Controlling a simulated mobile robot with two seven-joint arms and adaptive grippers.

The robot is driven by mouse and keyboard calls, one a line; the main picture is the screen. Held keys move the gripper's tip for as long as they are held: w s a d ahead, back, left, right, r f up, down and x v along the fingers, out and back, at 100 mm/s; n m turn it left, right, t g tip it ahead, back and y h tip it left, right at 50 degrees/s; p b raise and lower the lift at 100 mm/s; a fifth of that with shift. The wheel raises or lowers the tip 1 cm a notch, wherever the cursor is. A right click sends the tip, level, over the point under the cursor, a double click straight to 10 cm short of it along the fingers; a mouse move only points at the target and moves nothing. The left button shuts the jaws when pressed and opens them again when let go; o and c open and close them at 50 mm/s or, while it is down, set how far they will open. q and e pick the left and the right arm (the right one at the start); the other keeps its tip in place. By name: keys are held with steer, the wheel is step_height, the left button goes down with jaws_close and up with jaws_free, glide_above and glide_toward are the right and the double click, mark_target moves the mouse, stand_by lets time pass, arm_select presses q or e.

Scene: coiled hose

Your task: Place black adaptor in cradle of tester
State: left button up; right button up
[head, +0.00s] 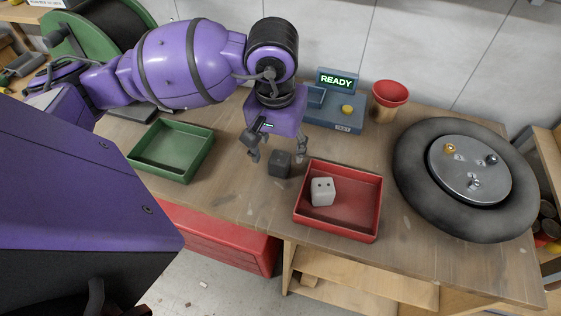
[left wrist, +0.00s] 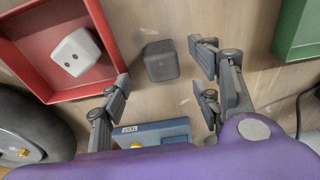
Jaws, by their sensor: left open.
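The black adaptor (head: 280,164) is a small dark cube on the wooden bench, just left of the red tray; it also shows in the left wrist view (left wrist: 160,61). The tester (head: 335,118) is a blue-grey unit at the back, with a lit READY screen (head: 337,80) and a yellow button (head: 347,109). Part of the tester shows in the left wrist view (left wrist: 153,133); my left arm hides its left side, and I cannot make out its cradle clearly. My left gripper (head: 277,153) is open and empty above the bench, near the adaptor and apart from it. My right gripper is not in view.
A red tray (head: 370,187) holds a white cube (head: 322,191) with dark holes. A green tray (head: 205,150) is at left. A tyre-like wheel (head: 420,190) fills the right. A green hose reel (head: 60,30) is at back left.

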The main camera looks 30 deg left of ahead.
mark_target(279, 158)
arm_select(q)
steer(key=f, duration=0.3)
steer(key=w+f+p, duration=0.1)
steer(key=f, duration=0.1)
steer(key=shift+a+f, duration=0.25)
steer(key=shift+f, duration=0.3)
steer(key=c, duration=1.4)
steer(key=shift+o, duration=0.2)
